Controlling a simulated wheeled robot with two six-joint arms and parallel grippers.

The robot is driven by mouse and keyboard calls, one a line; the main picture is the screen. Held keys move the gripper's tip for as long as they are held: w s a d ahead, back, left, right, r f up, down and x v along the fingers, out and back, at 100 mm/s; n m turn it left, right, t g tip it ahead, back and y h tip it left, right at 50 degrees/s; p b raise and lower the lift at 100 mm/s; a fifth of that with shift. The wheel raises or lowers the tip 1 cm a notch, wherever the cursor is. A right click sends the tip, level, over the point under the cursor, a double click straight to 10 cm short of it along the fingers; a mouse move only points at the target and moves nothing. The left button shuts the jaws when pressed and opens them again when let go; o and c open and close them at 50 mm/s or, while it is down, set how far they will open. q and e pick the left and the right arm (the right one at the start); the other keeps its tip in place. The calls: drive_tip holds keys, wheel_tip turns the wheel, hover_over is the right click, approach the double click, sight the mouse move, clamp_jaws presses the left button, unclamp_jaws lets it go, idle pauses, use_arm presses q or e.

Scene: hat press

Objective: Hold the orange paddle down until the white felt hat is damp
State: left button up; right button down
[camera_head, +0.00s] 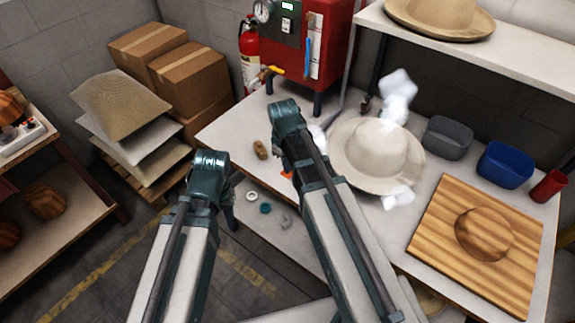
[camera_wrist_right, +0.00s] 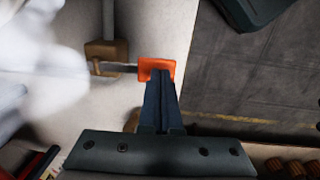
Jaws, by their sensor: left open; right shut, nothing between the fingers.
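The white felt hat (camera_head: 372,150) sits brim down on the table, with white steam puffs (camera_head: 398,92) beside its brim. The orange paddle (camera_wrist_right: 157,68) sits on a metal lever at the table's front edge; only a sliver of it (camera_head: 287,174) shows in the head view, behind my right arm. My right gripper (camera_wrist_right: 161,78) is shut and empty, its fingertips at the paddle and seeming to touch it. My left gripper (camera_head: 229,207) is open and empty, off the front edge of the table, partly hidden by its wrist. I cannot tell how damp the hat is.
A wooden hat block board (camera_head: 430,240), a grey bin (camera_head: 447,138), a blue bin (camera_head: 505,165) and a red cup (camera_head: 548,186) stand right of the hat. A red boiler (camera_head: 318,50) stands behind. A tan hat (camera_head: 440,18) is on the shelf.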

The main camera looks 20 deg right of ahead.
drive_tip(key=shift+r+p, duration=0.75)
drive_tip(key=shift+r, duration=0.15)
wheel_tip(320, 180, up, 14)
drive_tip(key=p, duration=1.4)
drive_tip(key=shift+w+d, duration=0.3)
drive_tip(key=shift+d, duration=0.1)
drive_tip(key=s+a+f+m+b, duration=0.2)
drive_tip(key=s+a, duration=0.3)
drive_tip(key=s, duration=0.2)
drive_tip(key=s+a+f+m+b, duration=0.1)
drive_tip(key=s+a+f+b, duration=0.2)
drive_tip(key=s+a, duration=0.2)
drive_tip(key=shift+s+f+m+g+h, duration=0.3)
drive_tip(key=shift+s+m, duration=0.1)
drive_tip(key=shift+s, duration=0.65)
